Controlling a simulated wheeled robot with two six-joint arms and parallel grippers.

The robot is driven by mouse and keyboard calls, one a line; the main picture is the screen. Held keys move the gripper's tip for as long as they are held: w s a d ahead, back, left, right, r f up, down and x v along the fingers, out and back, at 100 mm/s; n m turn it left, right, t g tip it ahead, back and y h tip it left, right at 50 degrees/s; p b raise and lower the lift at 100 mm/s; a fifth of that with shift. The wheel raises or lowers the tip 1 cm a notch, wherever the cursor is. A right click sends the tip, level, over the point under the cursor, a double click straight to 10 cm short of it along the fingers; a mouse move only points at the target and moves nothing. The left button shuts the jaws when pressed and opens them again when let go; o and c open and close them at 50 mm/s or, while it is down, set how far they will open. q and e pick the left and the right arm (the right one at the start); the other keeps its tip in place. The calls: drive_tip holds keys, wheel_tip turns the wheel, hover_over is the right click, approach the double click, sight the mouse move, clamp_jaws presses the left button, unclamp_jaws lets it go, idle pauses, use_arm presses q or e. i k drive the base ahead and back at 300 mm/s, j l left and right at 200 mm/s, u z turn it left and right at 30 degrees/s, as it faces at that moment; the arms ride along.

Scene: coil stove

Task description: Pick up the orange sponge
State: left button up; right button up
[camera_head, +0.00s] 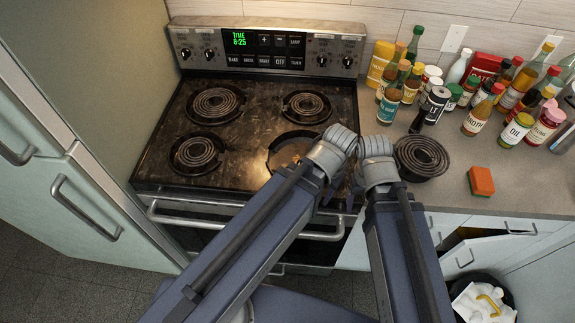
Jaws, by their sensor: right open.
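The orange sponge (482,180), with a dark green layer at its side, lies on the grey counter (448,191) near its front edge. Nothing is touching it. My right gripper (375,150) is open, well to the left of the sponge, above the counter's left end by the stove. My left gripper (338,140) is beside it on the left, over the stove's front right burner. Its fingers are seen from behind, so I cannot tell whether it is open or shut.
A loose coil burner (421,158) lies on the counter between my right gripper and the sponge. Many bottles, one an oil bottle (516,131), crowd the counter behind. A black-capped shaker (432,104) stands nearer. The stove (240,120) is at left; an open drawer (490,250) is below.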

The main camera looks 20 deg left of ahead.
sight(480, 183)
drive_tip(key=l+u, duration=0.35)
drive_tip(key=l, duration=1.55)
